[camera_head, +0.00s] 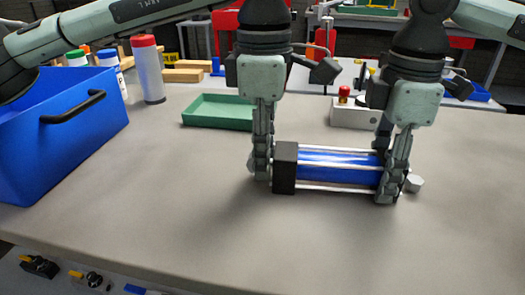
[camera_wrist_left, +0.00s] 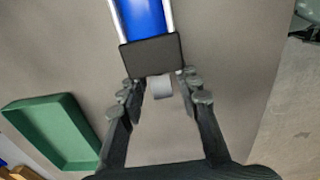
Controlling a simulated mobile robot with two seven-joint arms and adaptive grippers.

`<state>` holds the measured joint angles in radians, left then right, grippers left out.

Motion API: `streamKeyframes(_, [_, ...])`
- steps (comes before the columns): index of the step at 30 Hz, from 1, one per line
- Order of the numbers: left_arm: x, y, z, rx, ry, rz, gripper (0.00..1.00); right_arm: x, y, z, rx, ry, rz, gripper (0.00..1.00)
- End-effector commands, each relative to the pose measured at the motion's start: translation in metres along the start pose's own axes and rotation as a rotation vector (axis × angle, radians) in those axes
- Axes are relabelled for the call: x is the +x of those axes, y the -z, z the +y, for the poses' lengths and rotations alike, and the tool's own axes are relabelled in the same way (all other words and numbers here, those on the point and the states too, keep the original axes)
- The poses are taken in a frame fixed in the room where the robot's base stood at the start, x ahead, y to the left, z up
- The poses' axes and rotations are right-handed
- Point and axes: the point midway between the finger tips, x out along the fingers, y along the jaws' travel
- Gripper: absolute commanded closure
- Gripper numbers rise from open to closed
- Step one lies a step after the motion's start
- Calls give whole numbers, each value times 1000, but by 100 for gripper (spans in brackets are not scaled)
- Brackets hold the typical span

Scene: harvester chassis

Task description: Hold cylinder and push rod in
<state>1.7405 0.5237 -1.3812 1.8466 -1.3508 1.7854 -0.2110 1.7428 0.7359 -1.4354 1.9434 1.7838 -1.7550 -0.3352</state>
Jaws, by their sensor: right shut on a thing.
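The cylinder (camera_head: 335,168) is a blue tube with silver tie rods and a black end cap (camera_head: 285,168) on its left. It lies level along the table's middle. My right gripper (camera_head: 387,190) is shut on its right end, hiding the cap there. A grey knob (camera_head: 415,183) shows just beyond those fingers. My left gripper (camera_head: 261,172) is at the left end, beside the black cap. In the left wrist view, a short grey rod end (camera_wrist_left: 160,87) sticks out of the black cap (camera_wrist_left: 151,55). The left fingers (camera_wrist_left: 163,96) stand apart on either side of it, with gaps visible.
A blue crate (camera_head: 75,125) stands at the left. The table (camera_head: 190,210) in front is clear.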

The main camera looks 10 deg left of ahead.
Motion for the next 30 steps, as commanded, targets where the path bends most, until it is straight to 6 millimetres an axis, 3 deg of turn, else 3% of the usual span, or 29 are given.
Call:
streamKeyframes(10, [0, 2, 0, -2, 1, 4, 57, 0, 0, 0, 0, 0, 3, 100])
streamKeyframes(14, [-10, 2, 1, -3, 0, 4, 57, 0, 0, 0, 1, 0, 3, 100])
streamKeyframes(24, [-79, 0, 1, -2, -2, 2, 57, 0, 0, 0, 1, 0, 2, 100])
streamKeyframes(30, [-109, 0, 1, -2, 0, 2, 57, 0, 0, 0, 2, 0, 1, 100])
